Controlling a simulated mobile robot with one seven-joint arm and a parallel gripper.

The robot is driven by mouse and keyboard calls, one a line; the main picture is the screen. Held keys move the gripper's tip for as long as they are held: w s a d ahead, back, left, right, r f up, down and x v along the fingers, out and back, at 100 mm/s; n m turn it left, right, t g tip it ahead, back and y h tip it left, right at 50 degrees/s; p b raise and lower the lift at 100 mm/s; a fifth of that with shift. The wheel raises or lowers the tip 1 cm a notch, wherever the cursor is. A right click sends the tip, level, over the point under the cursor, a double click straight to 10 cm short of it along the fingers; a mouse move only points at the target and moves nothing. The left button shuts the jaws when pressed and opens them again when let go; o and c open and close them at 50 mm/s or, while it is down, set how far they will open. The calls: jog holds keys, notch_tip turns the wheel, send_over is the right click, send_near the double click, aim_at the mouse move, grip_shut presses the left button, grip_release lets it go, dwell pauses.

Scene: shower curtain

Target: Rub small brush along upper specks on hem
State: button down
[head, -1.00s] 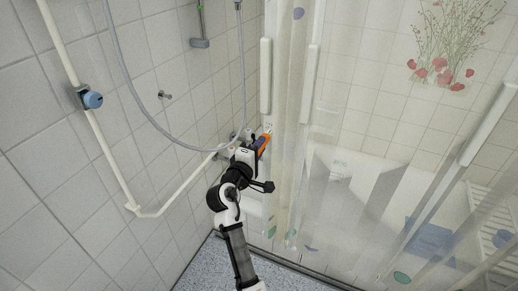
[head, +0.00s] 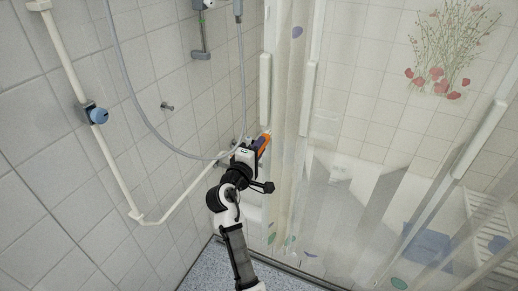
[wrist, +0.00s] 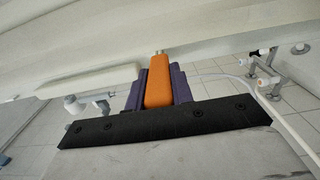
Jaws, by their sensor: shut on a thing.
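My gripper (head: 258,147) is near the curtain's left edge in the head view. It is shut on an orange-handled small brush (wrist: 158,82), gripped between purple fingers in the wrist view. The brush's orange handle (head: 264,138) also shows in the head view, its far end beside the curtain. The pale curtain (head: 291,130) hangs in folds right of the gripper, and it fills the top of the wrist view (wrist: 70,40). The brush tip is at the curtain's lower border in the wrist view, mostly hidden; I cannot tell if it touches. No specks can be made out.
A white grab rail (head: 75,80) with a blue knob (head: 98,115) runs along the tiled wall on the left. A shower hose (head: 128,100) hangs behind my arm. A white vertical bar (head: 265,90) stands just above the gripper. Clear floor (head: 215,268) lies below.

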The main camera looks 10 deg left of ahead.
jog(key=shift+f, duration=0.15)
jog(key=shift+f+b, duration=1.45)
jog(key=shift+f, duration=0.55)
jog(key=shift+f, duration=0.1)
jog(key=shift+f+b, duration=1.45)
jog(key=shift+f, duration=0.5)
jog(key=shift+f+b, duration=1.5)
jog(key=shift+f, duration=0.45)
jog(key=shift+f, duration=0.1)
notch_tip(320, 180, down, 4)
jog(key=b, duration=0.3)
jog(key=shift+d, duration=0.1)
